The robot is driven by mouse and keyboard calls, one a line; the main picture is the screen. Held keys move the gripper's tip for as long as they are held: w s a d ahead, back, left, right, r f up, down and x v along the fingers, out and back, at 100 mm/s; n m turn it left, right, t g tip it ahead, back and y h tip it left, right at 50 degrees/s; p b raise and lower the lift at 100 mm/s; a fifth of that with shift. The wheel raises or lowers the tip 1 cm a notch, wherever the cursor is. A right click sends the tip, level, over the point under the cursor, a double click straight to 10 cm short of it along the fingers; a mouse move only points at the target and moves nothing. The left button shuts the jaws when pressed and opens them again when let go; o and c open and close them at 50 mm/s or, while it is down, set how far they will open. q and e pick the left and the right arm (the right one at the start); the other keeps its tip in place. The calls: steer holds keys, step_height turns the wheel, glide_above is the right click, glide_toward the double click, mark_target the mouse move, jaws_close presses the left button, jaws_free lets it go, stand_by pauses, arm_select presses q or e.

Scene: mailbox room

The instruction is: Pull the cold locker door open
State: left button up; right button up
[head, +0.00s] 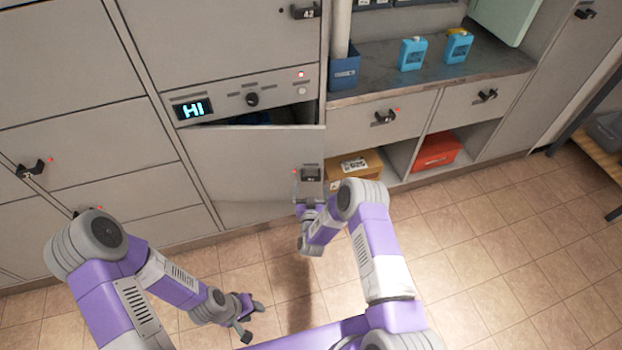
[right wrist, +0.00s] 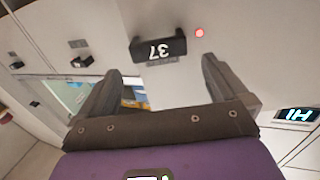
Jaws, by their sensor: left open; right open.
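The cold locker door (head: 250,160) is a grey panel below a control strip (head: 245,97) with a lit "HI" display and a dial. The door stands partly open; a dark gap with something blue inside shows above its top edge. Its dark handle (head: 311,174), labelled 37, is near the right edge with a red light beside it. My right gripper (head: 309,190) is at the handle. In the right wrist view the handle (right wrist: 158,48) appears just beyond and between the open fingers (right wrist: 162,70), seemingly not gripped. My left gripper (head: 252,320) is open and empty above the floor.
Grey lockers surround the door, with another handle (head: 32,169) at left. At right are a counter (head: 432,77) with blue jugs (head: 412,54), drawers, and a shelf with a cardboard box (head: 362,165) and a red box (head: 436,150). Tiled floor (head: 480,250) is clear in front.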

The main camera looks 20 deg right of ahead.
mark_target(311, 178)
steer(key=b+x, duration=0.1)
steer(key=x, duration=0.3)
steer(key=shift+w+d, duration=0.2)
steer(key=shift+w, duration=0.45)
